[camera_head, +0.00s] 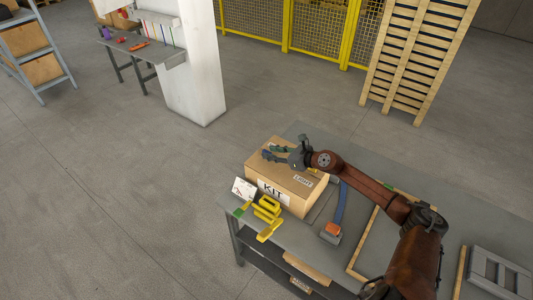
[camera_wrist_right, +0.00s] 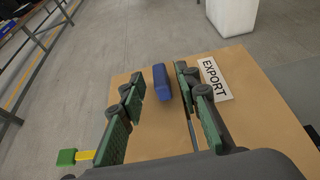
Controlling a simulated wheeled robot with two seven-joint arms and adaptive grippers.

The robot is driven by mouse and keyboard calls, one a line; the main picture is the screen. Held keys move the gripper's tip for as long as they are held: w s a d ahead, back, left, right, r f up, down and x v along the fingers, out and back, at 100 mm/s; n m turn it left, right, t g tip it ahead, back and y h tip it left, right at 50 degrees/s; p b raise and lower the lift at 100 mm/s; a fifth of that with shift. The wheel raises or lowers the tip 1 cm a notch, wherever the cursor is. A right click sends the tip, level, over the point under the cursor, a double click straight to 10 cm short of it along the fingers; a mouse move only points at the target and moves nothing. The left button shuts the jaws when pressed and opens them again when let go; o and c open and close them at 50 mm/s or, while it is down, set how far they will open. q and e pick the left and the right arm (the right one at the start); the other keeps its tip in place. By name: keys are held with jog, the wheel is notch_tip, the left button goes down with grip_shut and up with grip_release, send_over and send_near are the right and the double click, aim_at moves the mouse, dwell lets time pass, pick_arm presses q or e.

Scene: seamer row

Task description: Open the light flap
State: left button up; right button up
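A closed cardboard box (camera_head: 270,172) marked KIT on its front stands on the grey table. A second, small label (camera_head: 303,181) lies on its top; the wrist view shows an EXPORT label (camera_wrist_right: 216,79) there. My right gripper (camera_head: 269,152) is over the far left part of the box top. Its fingers are spread and empty. In the right wrist view a small blue block (camera_wrist_right: 161,82) shows between the open fingers, apart from both pads. A dark narrow line (camera_wrist_right: 190,130) runs along the box top. I cannot tell which part is the light flap. My left gripper is out of view.
The grey table (camera_head: 312,240) also holds a white card (camera_head: 243,188), yellow tools (camera_head: 267,210), a blue strap with an orange and grey end (camera_head: 331,232), a wooden frame (camera_head: 361,250) and a grey slatted piece (camera_head: 497,273). A white pillar (camera_head: 197,70) stands beyond open floor.

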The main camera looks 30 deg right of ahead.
jog(key=shift+x, duration=1.45)
grip_shut()
